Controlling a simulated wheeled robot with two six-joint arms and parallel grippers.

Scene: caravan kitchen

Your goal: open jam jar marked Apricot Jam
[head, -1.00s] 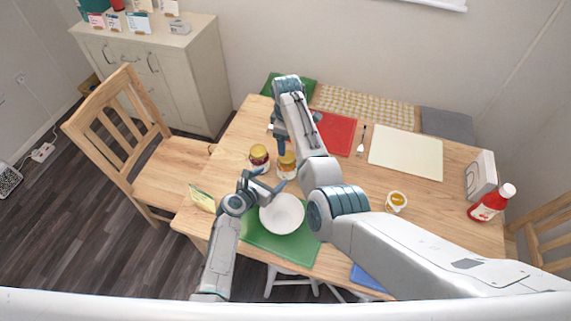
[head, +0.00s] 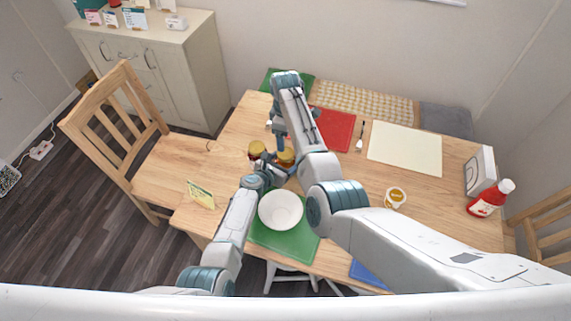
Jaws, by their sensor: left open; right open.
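Two jars with yellow-gold lids stand close together on the wooden table: a left jar (head: 256,149) and a right jar (head: 286,157). Their labels are too small to read, so I cannot tell which is the apricot jam. My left gripper (head: 278,166) is open and low at the front of the jars, nearest the right jar. Whether its fingers are around or beside that jar I cannot tell. My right gripper (head: 281,138) is open and points down just behind and above the right jar. Its arm hides part of the table.
A yellow-lidded cup (head: 396,195), a red bottle (head: 489,200) and a cream board (head: 405,148) are on the right.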

